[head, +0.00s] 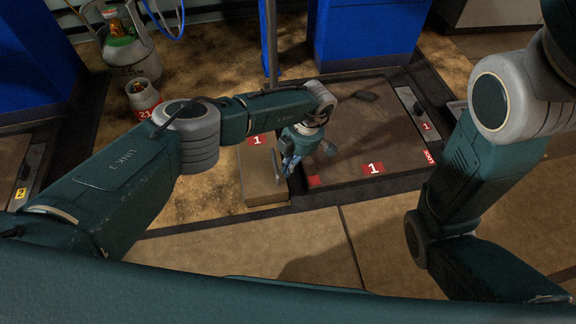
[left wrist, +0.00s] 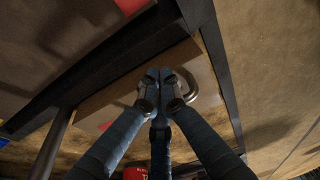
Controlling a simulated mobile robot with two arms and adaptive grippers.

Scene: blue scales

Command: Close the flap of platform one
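Platform one (head: 340,150) is a brown plate in a dark frame, with a red label "1" on it in the head view. The flap (head: 262,186) is a brown panel with its own red "1" label, at the platform's left edge. My left gripper (head: 288,166) is over the flap's right side. In the left wrist view its fingers (left wrist: 161,82) converge at a silver handle loop (left wrist: 196,92) on the panel. The fingertips are close together; whether they clasp the handle cannot be told. My right gripper is out of view.
A control strip (head: 412,108) with a black knob runs along the platform's right side. A vertical pole (head: 268,45) and blue cabinets (head: 362,35) stand behind. A gas cylinder (head: 127,50) and a small red-labelled canister (head: 143,97) stand at the back left. The front floor is clear.

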